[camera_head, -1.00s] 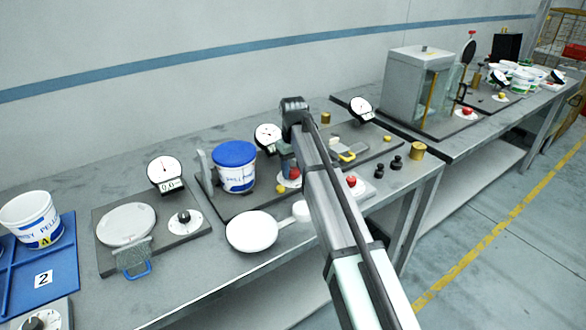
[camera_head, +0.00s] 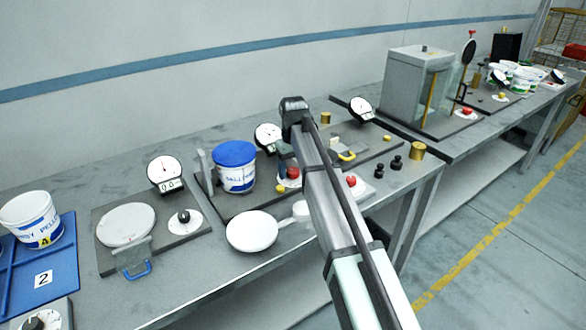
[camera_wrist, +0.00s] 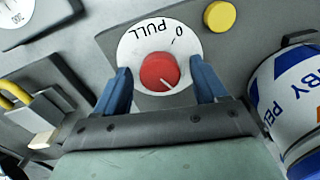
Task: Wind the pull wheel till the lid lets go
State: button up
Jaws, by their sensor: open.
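The pull wheel is a red knob (camera_wrist: 159,72) with a white pointer line, on a white disc (camera_wrist: 137,42) marked PULL and 0. In the head view the red knob (camera_head: 293,173) is partly hidden behind my arm. My gripper (camera_wrist: 163,88) is open, with one blue finger on each side of the knob and gaps between. The tub (camera_head: 236,172) has white and blue sides and its blue lid (camera_head: 234,153) is on it. The tub's side (camera_wrist: 292,95) also shows at the right of the wrist view.
A yellow button (camera_wrist: 219,16) sits beside the disc. A dial gauge (camera_head: 267,136) stands behind the tub. A white round pan-like object (camera_head: 252,231) lies at the bench front. Black weights (camera_head: 396,163) and a brass one (camera_head: 417,151) stand to the right of my arm.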

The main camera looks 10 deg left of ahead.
aim_at(293, 170)
notch_tip(293, 170, up, 14)
jog(key=shift+f, duration=0.15)
dwell(0.4)
